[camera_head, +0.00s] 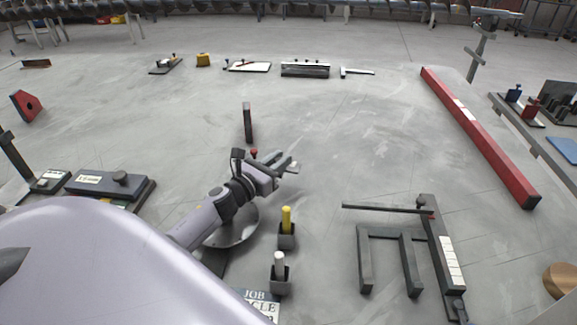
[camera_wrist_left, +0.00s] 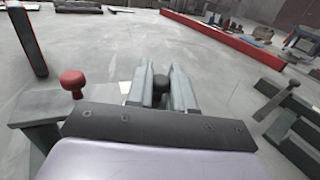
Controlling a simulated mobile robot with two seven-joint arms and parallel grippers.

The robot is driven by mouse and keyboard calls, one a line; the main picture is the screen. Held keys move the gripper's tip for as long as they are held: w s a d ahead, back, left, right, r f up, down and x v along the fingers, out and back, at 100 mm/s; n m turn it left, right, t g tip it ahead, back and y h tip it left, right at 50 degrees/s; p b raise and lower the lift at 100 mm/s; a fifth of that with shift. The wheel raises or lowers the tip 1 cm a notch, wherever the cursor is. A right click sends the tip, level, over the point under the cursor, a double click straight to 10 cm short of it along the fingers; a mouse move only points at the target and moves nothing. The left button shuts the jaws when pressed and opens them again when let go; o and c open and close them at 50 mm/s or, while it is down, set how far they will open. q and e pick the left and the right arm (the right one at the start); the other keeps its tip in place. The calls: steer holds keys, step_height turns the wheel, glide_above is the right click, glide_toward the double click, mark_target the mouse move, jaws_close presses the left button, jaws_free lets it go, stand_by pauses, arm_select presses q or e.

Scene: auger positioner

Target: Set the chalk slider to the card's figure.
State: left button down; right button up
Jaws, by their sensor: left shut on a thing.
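My left gripper (camera_head: 291,165) reaches in over the middle of the floor. In the left wrist view its two fingers (camera_wrist_left: 160,85) are closed around a small dark round knob (camera_wrist_left: 160,84). What the knob belongs to is hidden. A white upright handle (camera_head: 279,262) and a yellow one (camera_head: 287,219) stand in dark holders below the gripper. I cannot tell which part is the chalk slider. A card (camera_head: 259,302) reads "JOB" and is partly hidden, its figure unreadable.
A dark frame with a white-marked rail (camera_head: 449,262) stands at right. A long red beam (camera_head: 480,138) lies beyond it. A dark upright post (camera_head: 247,122) stands behind the gripper. A round grey plate (camera_head: 235,228) lies under my forearm. Open floor lies between gripper and beam.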

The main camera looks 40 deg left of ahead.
arm_select(q)
steer(key=shift+s+a+f, duration=0.1)
steer(key=shift+a+f, duration=0.05)
steer(key=shift+a, duration=0.05)
steer(key=c, duration=1)
jaws_free()
steer(key=shift+c, duration=0.2)
steer(key=s+b, duration=0.1)
steer(key=s, duration=0.6)
steer(key=shift+s, duration=0.1)
